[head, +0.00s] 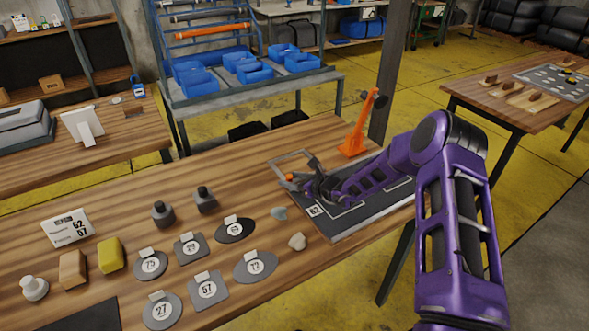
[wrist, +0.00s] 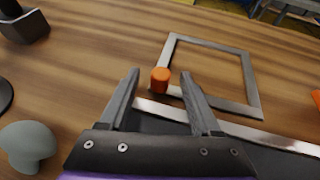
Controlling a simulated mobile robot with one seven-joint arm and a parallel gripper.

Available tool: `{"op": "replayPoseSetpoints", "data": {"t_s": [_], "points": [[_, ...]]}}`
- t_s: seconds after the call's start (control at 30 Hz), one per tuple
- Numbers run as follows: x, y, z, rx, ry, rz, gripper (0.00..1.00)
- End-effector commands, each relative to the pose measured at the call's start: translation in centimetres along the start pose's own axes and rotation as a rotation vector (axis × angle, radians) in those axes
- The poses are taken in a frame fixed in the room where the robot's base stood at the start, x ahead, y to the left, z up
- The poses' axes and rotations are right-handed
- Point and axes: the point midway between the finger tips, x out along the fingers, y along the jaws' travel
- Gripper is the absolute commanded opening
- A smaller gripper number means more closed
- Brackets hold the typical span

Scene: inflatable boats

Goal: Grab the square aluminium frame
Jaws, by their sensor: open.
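The square aluminium frame (wrist: 249,82) is a thin, silver, empty square lying on the wooden table, beyond my fingertips in the wrist view. In the head view the frame (head: 290,155) lies at the far left corner of the dark board, partly hidden by my gripper. My gripper (wrist: 160,76) is open, with nothing held between its fingers. In the head view my gripper (head: 303,176) is low over the near side of the frame. A small orange cylinder (wrist: 160,82) shows between the fingertips, at the frame's left near corner; I cannot tell whether it is fixed to it.
The dark board (head: 345,222) with a pale edge lies under my arm. An orange stand (head: 352,145) rises behind it. A grey rounded piece (wrist: 28,142) is left of my gripper. Tagged plates, including a square one (head: 207,290), and dark weights (head: 163,213) cover the table's left.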

Motion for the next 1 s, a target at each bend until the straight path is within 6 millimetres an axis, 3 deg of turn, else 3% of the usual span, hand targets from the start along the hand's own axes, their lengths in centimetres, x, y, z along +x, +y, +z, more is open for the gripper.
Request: {"op": "replayPoseSetpoints", "data": {"t_s": [0.13,0.37,0.73,1.0], "points": [[1.40,-0.02,0.06,0.000,-0.001,0.000,0.64],[1.56,-0.04,0.05,0.000,0.000,-0.001,0.64],[1.52,-0.05,0.05,0.000,0.000,-0.001,0.01],[1.52,-0.07,0.13,-0.001,-0.002,-0.001,0.00]]}}
